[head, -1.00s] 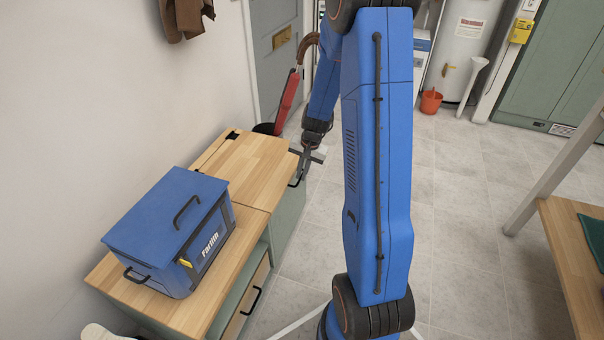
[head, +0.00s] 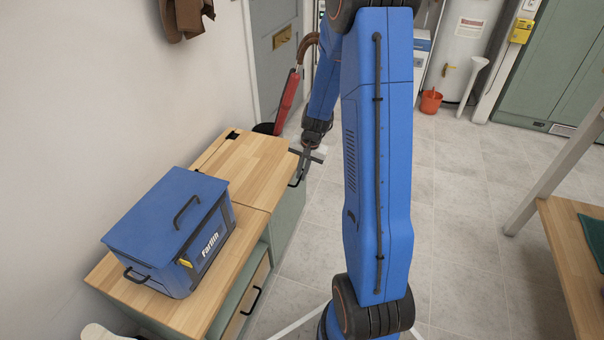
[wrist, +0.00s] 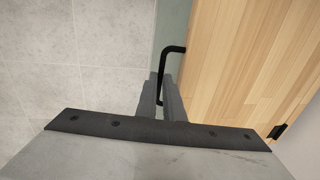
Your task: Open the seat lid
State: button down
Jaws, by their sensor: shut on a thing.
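The seat lid (head: 240,160) is the light wooden panel at the far end of the bench, and it lies flat and closed. It also fills the right of the wrist view (wrist: 235,70), with a dark hinge (wrist: 278,131) at its far edge. A black bar handle (head: 296,182) sits at its front edge and shows in the wrist view too (wrist: 162,62). My gripper (head: 304,164) is at this handle; in the wrist view its fingers (wrist: 161,88) are shut on the bar. The exact contact is partly hidden between the fingers.
A blue lidded box (head: 170,228) stands on the near part of the bench (head: 190,312), beside the seat lid. A wooden table (head: 565,250) is at the right. The tiled floor between is clear.

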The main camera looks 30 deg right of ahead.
jog(key=w+a+r+g+h, duration=0.2)
jog(key=w+a+r, duration=0.15)
jog(key=r, duration=0.85)
jog(key=w+a+r+g+h, duration=0.2)
jog(key=w+r+g, duration=0.15)
jog(key=r, duration=0.85)
jog(key=w+a+r, duration=0.6)
jog(key=w+r, duration=0.1)
jog(key=shift+w+r+t, duration=0.2)
jog(key=shift+t, duration=0.15)
jog(key=c, duration=1.9)
grip_release()
jog(key=shift+a, duration=0.1)
jog(key=shift+w, duration=0.1)
jog(key=shift+d+r, duration=0.15)
jog(key=shift+d, duration=0.05)
